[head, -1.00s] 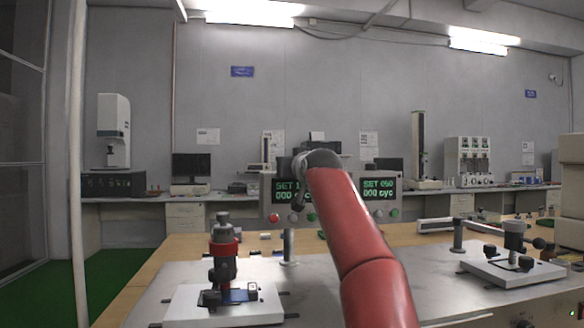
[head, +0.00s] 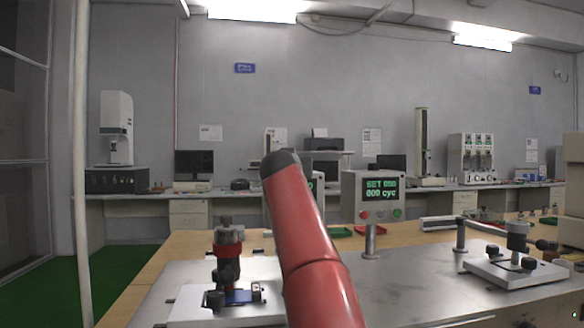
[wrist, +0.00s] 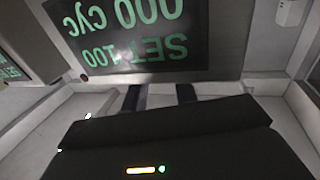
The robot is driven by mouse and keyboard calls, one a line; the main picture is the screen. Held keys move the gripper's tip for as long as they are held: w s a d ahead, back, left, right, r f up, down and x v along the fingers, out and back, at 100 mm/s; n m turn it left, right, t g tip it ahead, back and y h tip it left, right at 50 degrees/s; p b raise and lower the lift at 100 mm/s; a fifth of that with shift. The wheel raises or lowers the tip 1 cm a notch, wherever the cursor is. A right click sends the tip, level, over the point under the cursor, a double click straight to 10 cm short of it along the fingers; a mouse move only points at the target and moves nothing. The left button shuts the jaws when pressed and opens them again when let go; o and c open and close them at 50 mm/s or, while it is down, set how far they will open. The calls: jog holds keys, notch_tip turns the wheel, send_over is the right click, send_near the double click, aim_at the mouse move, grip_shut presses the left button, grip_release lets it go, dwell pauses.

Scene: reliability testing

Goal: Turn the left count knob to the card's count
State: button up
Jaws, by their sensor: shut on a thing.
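In the wrist view the left counter's screen (wrist: 130,28) is close and upside down, reading SET 100 and 000 cyc. My gripper (wrist: 159,94) reaches toward the panel beside that screen. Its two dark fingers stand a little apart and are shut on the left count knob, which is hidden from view. In the head view my red arm covers most of the left counter; only a sliver of its right side (head: 320,186) shows. The right counter (head: 381,198) reads SET 050 and 000 cyc. I cannot make out a card with a count.
A test rig with a red collar (head: 228,251) stands on the bench at left. Another rig (head: 514,262) stands at right. The metal bench top between the rigs is mostly clear.

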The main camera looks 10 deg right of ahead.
jog(key=shift+f, duration=0.1)
jog(key=o, duration=1)
jog(key=shift+c, duration=0.2)
jog(key=shift+s, duration=0.1)
jog(key=b+v, duration=0.5)
jog(key=v, duration=0.2)
jog(key=shift+s, duration=0.3)
jog(key=shift+a, duration=0.15)
